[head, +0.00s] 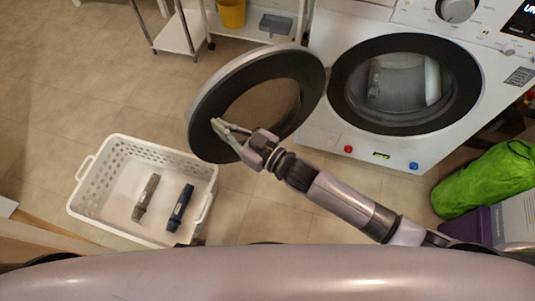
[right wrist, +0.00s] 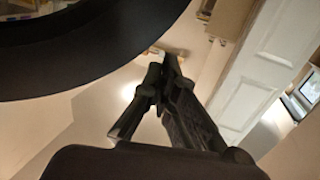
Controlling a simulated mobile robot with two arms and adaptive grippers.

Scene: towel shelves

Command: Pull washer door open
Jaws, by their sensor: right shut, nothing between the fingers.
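The washer (head: 385,145) is white and stands at the upper right in the head view. Its round door (head: 262,70), a dark ring with a grey rim and clear middle, stands swung wide open to the left. The drum opening (head: 405,85) is exposed. My right gripper (head: 217,127) is shut and empty, in front of the door's lower left part in the head view; contact is unclear. In the right wrist view its fingers (right wrist: 163,65) are close together, beside the dark door ring (right wrist: 95,75). My left gripper is not in view.
A white laundry basket (head: 93,187) on the floor at left holds a grey-brown item (head: 146,198) and a dark blue item (head: 181,208). A white cart (head: 180,33) with a yellow bucket (head: 231,13) stands behind. A green bag (head: 487,178) lies at right.

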